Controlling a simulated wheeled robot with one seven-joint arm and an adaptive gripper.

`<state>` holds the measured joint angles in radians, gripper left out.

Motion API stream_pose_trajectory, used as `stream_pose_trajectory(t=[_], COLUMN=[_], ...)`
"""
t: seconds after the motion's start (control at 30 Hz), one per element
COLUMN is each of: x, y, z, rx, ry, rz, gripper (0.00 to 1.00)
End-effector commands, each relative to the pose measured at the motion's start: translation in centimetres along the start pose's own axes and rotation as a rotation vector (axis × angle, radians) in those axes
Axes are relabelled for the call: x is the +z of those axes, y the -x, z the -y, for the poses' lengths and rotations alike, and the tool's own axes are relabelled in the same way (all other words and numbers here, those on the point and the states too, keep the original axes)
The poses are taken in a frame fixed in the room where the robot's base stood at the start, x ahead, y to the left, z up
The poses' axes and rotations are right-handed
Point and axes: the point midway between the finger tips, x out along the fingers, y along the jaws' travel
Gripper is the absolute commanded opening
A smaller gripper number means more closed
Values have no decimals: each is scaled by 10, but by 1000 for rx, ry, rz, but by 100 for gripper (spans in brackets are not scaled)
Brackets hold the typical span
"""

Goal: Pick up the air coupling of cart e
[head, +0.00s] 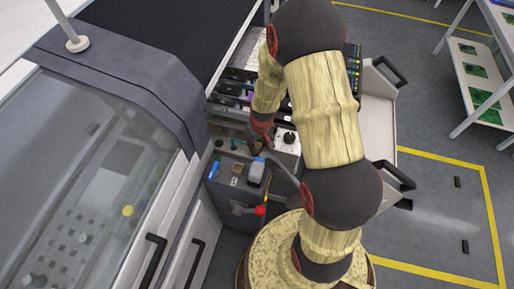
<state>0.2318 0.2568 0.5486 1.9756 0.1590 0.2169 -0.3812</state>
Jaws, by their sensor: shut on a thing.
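My gripper (257,145) is seen from above at the front of a feeder trolley (376,110), partly covered by my own wrist. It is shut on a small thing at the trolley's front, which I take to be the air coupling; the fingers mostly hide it. A thin grey hose-like strip runs from beside the gripper down to the right. No cart letter is readable.
Just below the gripper is a dark box (228,190) with a blue-and-grey item (256,171) on top and a red-ended part (260,210) at its front. A glass-covered machine (90,190) stands close on the left. Black trolley handles (390,72) stick out right.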

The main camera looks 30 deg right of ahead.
Motion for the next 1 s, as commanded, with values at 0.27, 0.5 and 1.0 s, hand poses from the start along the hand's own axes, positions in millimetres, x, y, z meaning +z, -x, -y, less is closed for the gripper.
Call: stream_pose_trajectory(t=[0.27,0.5,1.0], x=[0,-1,-13], y=[0,2,81], z=[0,0,0], rx=[0,0,1], ry=[0,0,0], rz=[0,-1,-3], gripper=[0,0,0])
